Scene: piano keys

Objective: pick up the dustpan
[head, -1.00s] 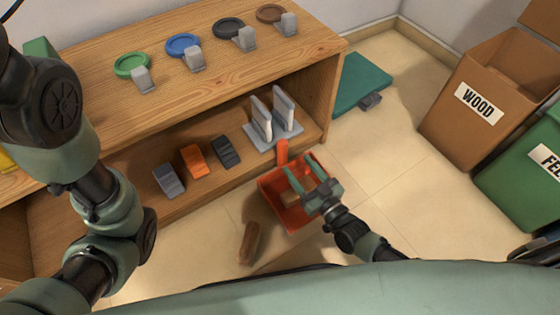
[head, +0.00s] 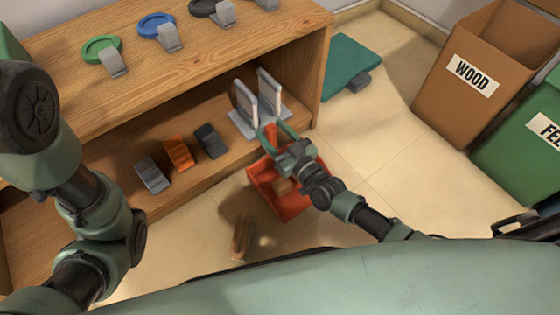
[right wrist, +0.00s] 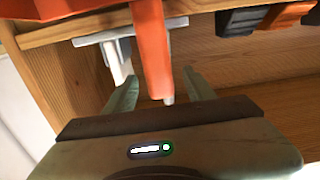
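The orange-red dustpan (head: 284,203) lies on the floor in front of the shelf, with a small brown block (head: 283,186) in it. Its handle points toward the shelf. My right gripper (head: 275,130) is over the handle end and partly covers it in the head view. In the right wrist view the orange handle (right wrist: 152,50) runs between the two spread fingers (right wrist: 160,90), with gaps beside it. The gripper is open; I cannot tell whether a finger touches the handle. My left gripper is out of view; only its arm shows at the left.
A wooden shelf (head: 180,85) with a grey upright holder (head: 258,100) on its lower board is close to the right gripper. A brown piece (head: 240,236) is on the floor. A WOOD bin (head: 480,80) and a green bin (head: 525,135) stand at the right.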

